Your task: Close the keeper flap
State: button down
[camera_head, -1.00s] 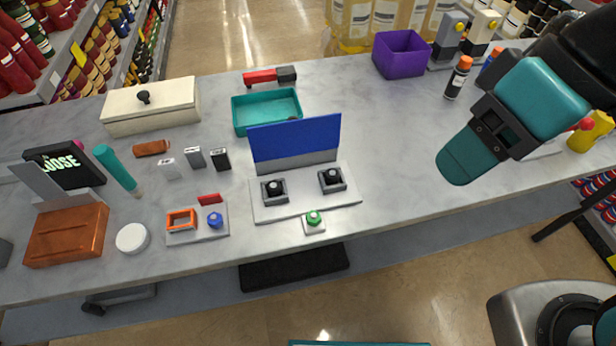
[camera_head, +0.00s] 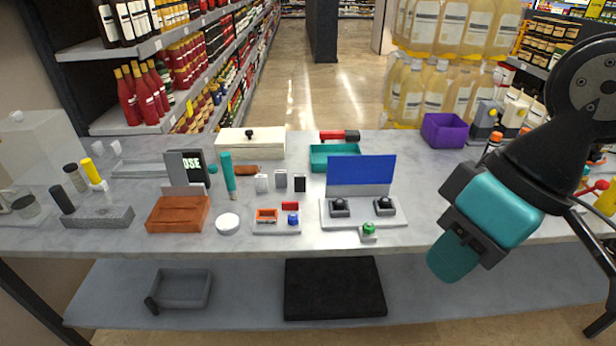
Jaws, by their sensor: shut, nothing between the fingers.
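No label marks the keeper flap, and I cannot tell for sure which part it is. A blue panel (camera_head: 361,170) stands upright at the back of a light grey plate (camera_head: 352,219) with two dark knobs. A smaller plate (camera_head: 276,229) to its left carries an orange frame (camera_head: 266,215), a blue knob (camera_head: 293,219) and a raised red piece (camera_head: 290,206). My gripper (camera_head: 452,260), with teal fingers, is shut and empty at the right, apart from all of these.
A green button (camera_head: 369,230) sits at the front of the knob plate. A white puck (camera_head: 228,222) and an upright teal stick (camera_head: 228,172) stand near the brown box. A teal tray (camera_head: 335,154) and a purple bin (camera_head: 443,131) are behind. The counter right of the knob plate looks bare.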

aim_at(359, 169)
jog(key=u, duration=0.3)
jog(key=k, duration=0.55)
jog(key=z, duration=0.85)
jog(key=i, duration=1.4)
jog(key=u, duration=0.7)
jog(key=i, duration=0.55)
jog(key=u, duration=0.45)
